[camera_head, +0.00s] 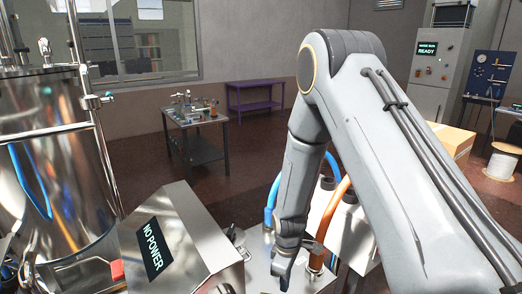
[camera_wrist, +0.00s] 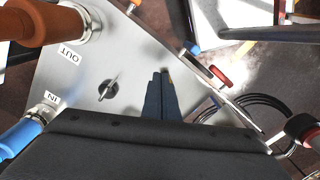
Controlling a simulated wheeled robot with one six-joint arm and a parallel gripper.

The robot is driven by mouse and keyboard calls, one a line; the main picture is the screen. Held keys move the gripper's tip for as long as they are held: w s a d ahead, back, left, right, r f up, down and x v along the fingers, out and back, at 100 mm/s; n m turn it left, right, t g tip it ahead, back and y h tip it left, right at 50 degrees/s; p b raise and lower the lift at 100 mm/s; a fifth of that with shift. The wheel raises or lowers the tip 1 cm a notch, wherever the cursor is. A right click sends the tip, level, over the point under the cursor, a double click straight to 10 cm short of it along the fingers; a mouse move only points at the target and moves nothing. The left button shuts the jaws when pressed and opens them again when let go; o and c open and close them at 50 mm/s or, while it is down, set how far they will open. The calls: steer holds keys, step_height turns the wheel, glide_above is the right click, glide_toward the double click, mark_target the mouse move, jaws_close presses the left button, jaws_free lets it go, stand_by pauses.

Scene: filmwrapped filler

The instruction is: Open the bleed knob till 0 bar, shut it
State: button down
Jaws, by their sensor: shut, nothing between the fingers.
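My gripper (camera_head: 284,280) points down over a metal panel in the head view. In the wrist view my gripper (camera_wrist: 161,78) is shut, with its two dark fingers together and nothing between them. A round dark knob with a pale bar handle (camera_wrist: 108,90) sits on the panel, left of the fingertips and apart from them. A blue round handle (camera_wrist: 191,48) and a red round handle (camera_wrist: 220,77) stand at the panel's right edge. No label shows which of these is the bleed knob. I see no readable pressure gauge.
An orange hose (camera_wrist: 40,22) joins the panel by "OUT"; a blue hose (camera_wrist: 18,138) joins by "IN". A steel box reading "NO POWER" (camera_head: 155,249) stands left of my gripper. A shiny tank (camera_head: 60,160) is far left. Black cables (camera_wrist: 265,110) lie beyond the panel.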

steer(key=shift+f+b, duration=1.1)
steer(key=shift+f, duration=1.15)
steer(key=shift+a, duration=0.2)
steer(key=shift+s+a+r+p, duration=0.15)
steer(key=shift+s+p, duration=0.15)
steer(key=shift+s, duration=0.2)
steer(key=shift+s+a, duration=0.1)
steer(key=shift+s, duration=0.35)
steer(key=shift+s+a+p, duration=0.55)
steer(key=shift+s+a, duration=0.05)
steer(key=shift+s, duration=0.1)
